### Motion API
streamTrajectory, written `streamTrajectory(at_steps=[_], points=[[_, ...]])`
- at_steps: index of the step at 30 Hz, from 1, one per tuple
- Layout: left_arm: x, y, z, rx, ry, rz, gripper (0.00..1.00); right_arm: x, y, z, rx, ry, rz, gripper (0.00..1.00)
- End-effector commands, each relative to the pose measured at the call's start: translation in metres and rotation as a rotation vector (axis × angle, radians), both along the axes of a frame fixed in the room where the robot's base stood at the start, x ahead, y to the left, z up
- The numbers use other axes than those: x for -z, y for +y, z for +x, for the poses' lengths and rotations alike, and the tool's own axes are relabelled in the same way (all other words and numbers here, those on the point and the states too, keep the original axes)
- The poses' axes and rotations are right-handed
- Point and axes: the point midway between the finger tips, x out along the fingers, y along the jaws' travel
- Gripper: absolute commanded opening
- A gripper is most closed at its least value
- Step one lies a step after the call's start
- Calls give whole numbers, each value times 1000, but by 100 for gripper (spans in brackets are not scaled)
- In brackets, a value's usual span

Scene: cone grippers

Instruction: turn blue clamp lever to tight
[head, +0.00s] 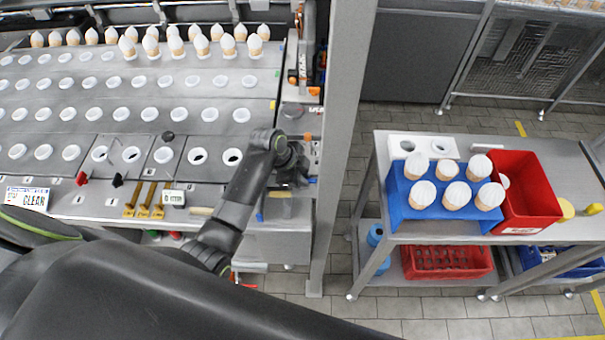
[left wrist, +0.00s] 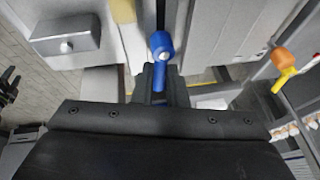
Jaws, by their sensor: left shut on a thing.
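The blue clamp lever (left wrist: 160,46) shows in the left wrist view, with a round blue head and a handle pointing down the picture. My left gripper (left wrist: 160,82) is shut on its handle, one dark finger on each side. In the head view my left gripper (head: 291,174) is at the right end of the grey machine, by the upright post. It hides most of the lever there. Only a small blue bit (head: 312,181) shows beside it, and I cannot tell if it is the lever. My right gripper cannot be made out.
An orange lever (left wrist: 284,63) stands to the right in the left wrist view. A grey box with a knob (left wrist: 66,46) is at left. The grey post (head: 343,130) stands close right of my gripper. A cart with a blue rack (head: 398,206) and red bin (head: 524,188) stands beyond.

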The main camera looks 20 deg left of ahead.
Motion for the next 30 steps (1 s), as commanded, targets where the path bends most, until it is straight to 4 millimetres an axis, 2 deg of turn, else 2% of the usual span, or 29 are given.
streamTrajectory(at_steps=[9,23,24,28,30], points=[[0,0,2,-100,-2,0,0,-3,0,0,0,0,0,46],[0,0,2,-113,-1,1,0,-3,1,0,0,1,1,46],[0,0,2,-113,-1,1,16,-3,1,0,0,0,1,46],[0,0,2,-112,-1,1,33,-3,1,0,0,1,1,46],[0,0,2,-112,-1,1,34,-3,1,0,1,1,1,46]])
